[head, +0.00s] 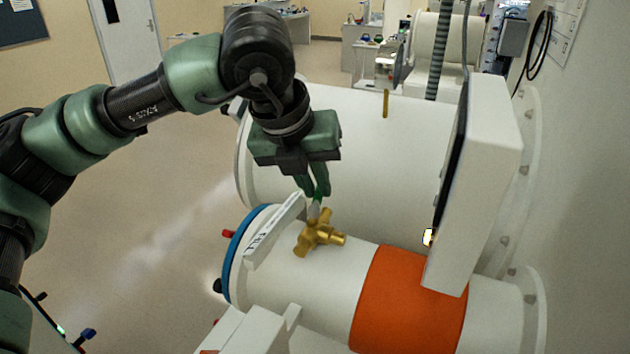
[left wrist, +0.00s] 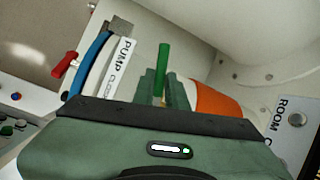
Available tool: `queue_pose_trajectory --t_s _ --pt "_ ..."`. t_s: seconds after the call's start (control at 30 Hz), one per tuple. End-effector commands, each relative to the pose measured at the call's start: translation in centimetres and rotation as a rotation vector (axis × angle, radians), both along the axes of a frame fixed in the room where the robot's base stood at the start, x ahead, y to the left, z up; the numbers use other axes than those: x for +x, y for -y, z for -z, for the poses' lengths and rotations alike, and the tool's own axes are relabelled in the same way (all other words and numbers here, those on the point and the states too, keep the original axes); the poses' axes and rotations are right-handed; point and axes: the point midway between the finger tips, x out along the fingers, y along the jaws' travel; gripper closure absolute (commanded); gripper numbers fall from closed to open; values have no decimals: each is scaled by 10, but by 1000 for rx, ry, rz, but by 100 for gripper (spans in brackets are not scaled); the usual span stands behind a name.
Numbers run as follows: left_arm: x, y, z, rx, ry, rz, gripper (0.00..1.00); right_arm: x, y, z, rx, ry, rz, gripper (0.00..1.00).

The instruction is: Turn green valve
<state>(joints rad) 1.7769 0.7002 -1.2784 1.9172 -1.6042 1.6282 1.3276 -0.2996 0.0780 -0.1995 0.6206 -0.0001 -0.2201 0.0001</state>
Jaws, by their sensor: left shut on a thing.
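The green valve handle (left wrist: 163,58) shows in the left wrist view as a bright green bar standing up between my left gripper's fingers. In the head view its brass body (head: 318,236) sits on top of the small white cylinder, next to a white label plate. My left gripper (head: 317,192) reaches down from above and is shut on the green handle. The fingers hide most of the handle in the head view. In the left wrist view the label plate (left wrist: 120,66) reads "PUMP" and stands left of the fingers. My right gripper is not in view.
The small white cylinder (head: 318,285) has an orange band (head: 408,300) and a blue ring (head: 240,250). A larger white cylinder (head: 400,150) lies behind it. A white panel box (head: 480,170) stands at the right. The floor (head: 150,220) at the left is open.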

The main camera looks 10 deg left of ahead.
Motion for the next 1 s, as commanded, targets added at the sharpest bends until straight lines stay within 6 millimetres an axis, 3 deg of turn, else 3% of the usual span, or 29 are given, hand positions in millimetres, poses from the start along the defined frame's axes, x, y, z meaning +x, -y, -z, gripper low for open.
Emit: queue_pose_trajectory --t_s 0.3,0.7,0.73,0.8,1.0 --pt "2 9 2 -3 4 210 100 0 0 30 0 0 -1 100" --pt "1 11 -2 -1 5 273 100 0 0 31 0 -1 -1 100" --pt "1 11 -2 -2 4 272 84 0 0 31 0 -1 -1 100" --pt "1 11 -2 -2 4 272 65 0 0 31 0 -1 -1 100" --pt "1 10 -1 -1 3 271 65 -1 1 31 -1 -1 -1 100"
